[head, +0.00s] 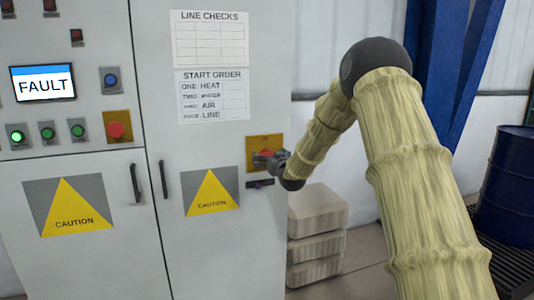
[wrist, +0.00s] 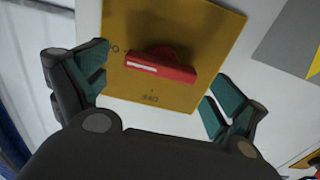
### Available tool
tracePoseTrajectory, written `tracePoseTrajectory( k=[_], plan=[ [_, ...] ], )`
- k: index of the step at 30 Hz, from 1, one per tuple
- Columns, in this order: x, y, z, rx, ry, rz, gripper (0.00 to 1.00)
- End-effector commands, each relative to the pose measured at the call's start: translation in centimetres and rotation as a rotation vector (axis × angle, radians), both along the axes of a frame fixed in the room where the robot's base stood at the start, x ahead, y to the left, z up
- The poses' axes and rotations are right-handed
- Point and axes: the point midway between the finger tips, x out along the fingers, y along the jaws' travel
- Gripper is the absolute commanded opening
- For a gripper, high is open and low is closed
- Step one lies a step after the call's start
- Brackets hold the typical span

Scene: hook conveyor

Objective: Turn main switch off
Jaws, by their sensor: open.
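The main switch is a red rotary handle on a yellow plate, on the right door of the grey cabinet. In the wrist view the red handle (wrist: 160,65) lies nearly level in the picture, slightly tilted, with a white line along it. The yellow plate (wrist: 190,25) has small marks, one at its left and one below the handle. My gripper (wrist: 155,100) is open, with one teal-padded finger on each side of the plate; the handle is between them, and no contact shows. In the head view my gripper (head: 275,160) covers part of the red handle (head: 266,153).
The left door carries a FAULT screen (head: 43,84), several buttons and a red button on a yellow plate (head: 117,129). A dark door handle (head: 163,180) stands left of the switch. Stacked beige blocks (head: 317,240) and a blue drum (head: 507,185) stand at the right.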

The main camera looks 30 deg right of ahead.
Motion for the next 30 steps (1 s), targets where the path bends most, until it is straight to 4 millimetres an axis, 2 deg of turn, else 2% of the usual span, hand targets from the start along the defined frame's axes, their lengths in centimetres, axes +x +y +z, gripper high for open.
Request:
tracePoseTrajectory(
  k=[3, 9, 20, 27, 28, 30],
  plan=[
    [1.3, -0.4, 0.0, -0.001, 0.001, -0.001, 0.96],
    [2.7, -0.7, 0.0, 0.001, 0.001, 0.000, 0.96],
    [3.0, -0.7, -0.1, 0.001, 0.001, 0.000, 0.96],
    [2.9, -0.7, 0.0, 0.001, 0.001, 0.000, 0.55],
    [2.9, -0.7, 0.0, 0.001, 0.001, 0.000, 0.51],
    [2.9, -0.7, 0.0, 0.001, 0.001, 0.000, 0.51]
  ],
)
